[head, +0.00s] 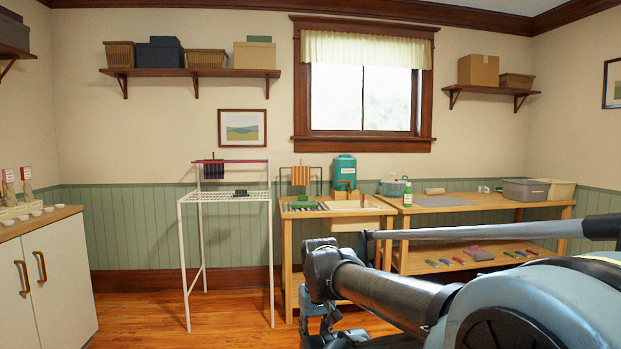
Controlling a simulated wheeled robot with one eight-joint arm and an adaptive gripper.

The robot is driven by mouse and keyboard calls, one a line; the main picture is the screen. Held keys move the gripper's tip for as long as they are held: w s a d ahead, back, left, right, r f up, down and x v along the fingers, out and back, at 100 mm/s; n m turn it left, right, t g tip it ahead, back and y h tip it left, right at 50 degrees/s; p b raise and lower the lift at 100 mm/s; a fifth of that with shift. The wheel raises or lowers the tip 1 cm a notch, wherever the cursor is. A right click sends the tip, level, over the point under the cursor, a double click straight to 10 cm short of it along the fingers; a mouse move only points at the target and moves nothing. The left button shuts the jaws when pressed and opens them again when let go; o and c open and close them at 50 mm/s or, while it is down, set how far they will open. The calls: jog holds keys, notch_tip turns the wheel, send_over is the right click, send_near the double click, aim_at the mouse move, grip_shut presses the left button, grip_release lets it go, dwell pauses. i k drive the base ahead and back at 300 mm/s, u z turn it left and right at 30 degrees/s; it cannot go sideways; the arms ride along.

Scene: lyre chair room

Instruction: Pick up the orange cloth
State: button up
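An orange cloth (301,176) with darker vertical stripes hangs on a small dark rack at the back of the left wooden table. It is small and far off in the head view. My arm reaches in from the lower right. My gripper (328,322) seems to be the dark part hanging below the arm's end, low in front of the table and well apart from the cloth. Its fingers are too unclear to tell open from shut.
A white drying rack (228,197) with a dark striped cloth (213,169) stands left of the table. A green dispenser (344,168) stands right of the orange cloth. A white cabinet (60,278) is at far left. The wooden floor between is clear.

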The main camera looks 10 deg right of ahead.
aim_at(300, 176)
jog(key=z, duration=0.2)
jog(key=i, duration=1.05)
jog(key=z, duration=0.25)
jog(key=i, duration=2.1)
jog(key=u, duration=0.2)
